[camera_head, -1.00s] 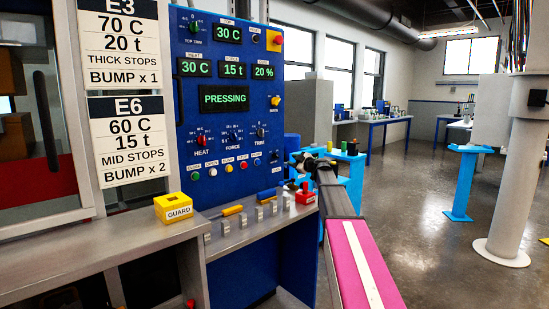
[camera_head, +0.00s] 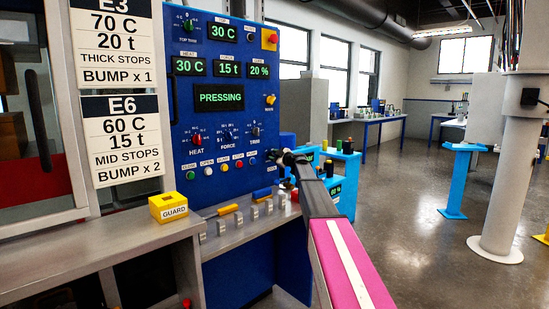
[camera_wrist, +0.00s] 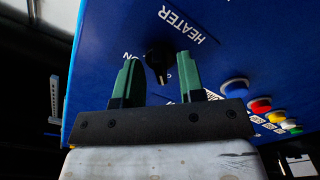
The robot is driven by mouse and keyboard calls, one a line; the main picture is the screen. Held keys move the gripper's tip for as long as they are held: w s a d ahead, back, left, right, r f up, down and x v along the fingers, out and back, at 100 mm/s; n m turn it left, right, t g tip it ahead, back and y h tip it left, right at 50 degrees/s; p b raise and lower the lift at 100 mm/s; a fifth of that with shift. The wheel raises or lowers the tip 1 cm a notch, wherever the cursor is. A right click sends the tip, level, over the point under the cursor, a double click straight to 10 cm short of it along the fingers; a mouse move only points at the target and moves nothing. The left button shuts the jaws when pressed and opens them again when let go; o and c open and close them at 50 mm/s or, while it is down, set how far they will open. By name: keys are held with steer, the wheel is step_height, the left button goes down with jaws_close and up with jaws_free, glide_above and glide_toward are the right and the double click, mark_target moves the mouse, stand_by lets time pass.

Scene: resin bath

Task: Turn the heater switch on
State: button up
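The heater switch (camera_wrist: 158,52) is a black knob on the blue press panel (camera_wrist: 100,60), below the HEATER label in the wrist view. Its pale pointer mark faces the bottom of the picture, and a partly hidden "ON" mark lies to its left. My gripper (camera_wrist: 157,76) is open, with one green finger on each side of the knob and gaps visible. I cannot tell whether the fingertips reach past the knob's face. In the head view my gripper (camera_head: 279,156) is at the panel's lower right and hides the switch.
A row of coloured push buttons (camera_wrist: 235,88) lies right of the fingers in the wrist view. In the head view, a ledge (camera_head: 240,229) with levers runs below the panel, and a yellow GUARD block (camera_head: 168,207) sits at left. The panel's display (camera_head: 219,97) reads PRESSING.

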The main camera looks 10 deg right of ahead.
jaws_close()
steer(key=m, duration=0.4)
steer(key=shift+m, duration=0.4)
steer(key=m, duration=0.4)
steer(key=shift+m, duration=0.3)
steer(key=m, duration=0.4)
steer(key=shift+m, duration=2.3)
